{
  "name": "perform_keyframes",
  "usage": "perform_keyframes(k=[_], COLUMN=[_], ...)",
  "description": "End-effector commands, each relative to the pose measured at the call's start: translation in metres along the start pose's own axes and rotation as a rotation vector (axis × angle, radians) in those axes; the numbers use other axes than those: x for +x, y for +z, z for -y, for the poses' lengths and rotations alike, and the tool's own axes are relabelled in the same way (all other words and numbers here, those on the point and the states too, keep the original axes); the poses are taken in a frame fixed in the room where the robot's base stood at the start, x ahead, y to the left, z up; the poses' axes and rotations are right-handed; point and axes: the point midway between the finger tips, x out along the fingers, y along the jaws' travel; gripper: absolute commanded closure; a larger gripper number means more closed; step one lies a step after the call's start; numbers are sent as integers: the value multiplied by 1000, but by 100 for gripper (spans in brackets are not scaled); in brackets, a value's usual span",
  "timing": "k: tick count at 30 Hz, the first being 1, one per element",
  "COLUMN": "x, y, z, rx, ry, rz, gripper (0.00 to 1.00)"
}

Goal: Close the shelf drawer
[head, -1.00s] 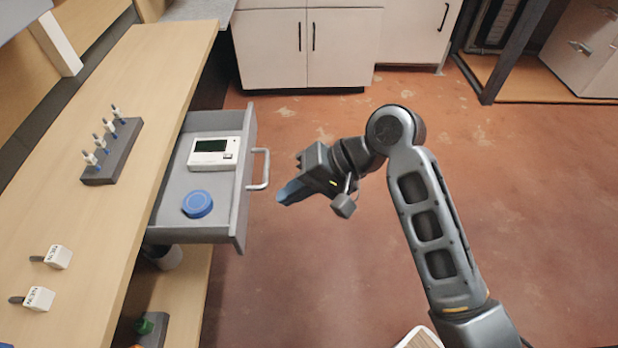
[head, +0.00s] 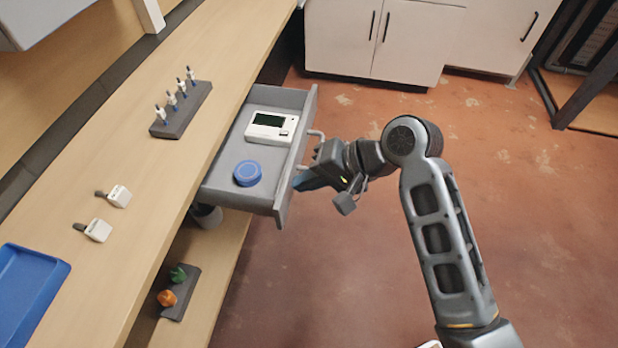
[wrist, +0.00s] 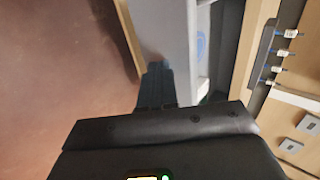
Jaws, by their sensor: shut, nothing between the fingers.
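The grey shelf drawer (head: 216,191) stands pulled out from under the wooden worktop in the head view. A white device with a dark screen (head: 271,127) and a round blue object (head: 248,173) lie in it. Its bar handle (head: 316,134) is on the front face, partly hidden by my gripper. My gripper (head: 298,184) is shut and empty, with its tip at the drawer's front face, near the handle. I cannot tell whether they touch. In the wrist view the dark fingers (wrist: 155,80) point at the grey drawer front (wrist: 162,30).
The wooden worktop (head: 150,200) carries a dark rack of small vials (head: 181,110), two white blocks and a blue tray (head: 28,285). A lower shelf holds a dark tray with green and orange items. White cabinets (head: 400,40) stand behind. The red floor at right is clear.

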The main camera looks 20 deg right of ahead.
Motion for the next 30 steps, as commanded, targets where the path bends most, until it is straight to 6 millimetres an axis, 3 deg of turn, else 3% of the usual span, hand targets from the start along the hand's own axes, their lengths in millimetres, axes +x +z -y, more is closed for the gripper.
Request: perform_keyframes(k=[7,21,30], x=[22,96,120], y=[1,0,1], z=[26,92,111], rx=[-4,-4,-2], ry=[0,0,0], rz=[4,2,2], gripper=[100,100,100])
